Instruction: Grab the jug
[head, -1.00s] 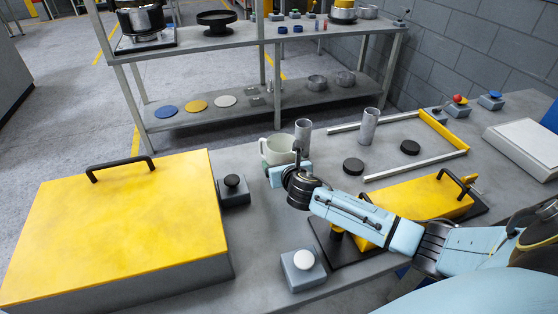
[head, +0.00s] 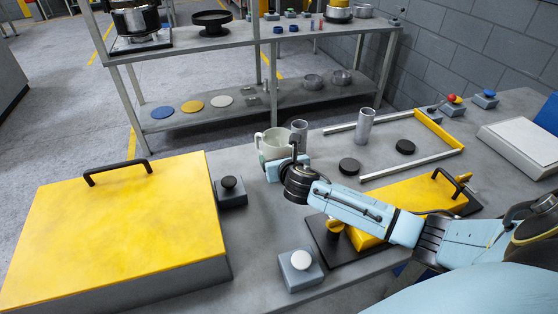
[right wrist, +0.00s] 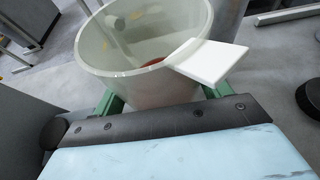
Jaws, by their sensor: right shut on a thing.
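The jug (head: 272,139) is a pale grey-green open vessel near the far edge of the table in the head view, with a handle on its left side. In the right wrist view the jug (right wrist: 135,85) fills the top middle, its mouth facing up and something reddish at its bottom. A flat white tab (right wrist: 208,60) sticks out from its rim. My right gripper (head: 284,163) is shut on the jug, with a green finger on each side of it in the wrist view (right wrist: 165,98). The jug's base is hidden by the gripper. My left gripper is not in view.
A grey cylinder (head: 299,132) stands close to the jug's right, another (head: 365,126) farther right. A black-knobbed box (head: 230,194) and large yellow-lidded case (head: 120,220) are left. A shelf (head: 215,42) stands behind.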

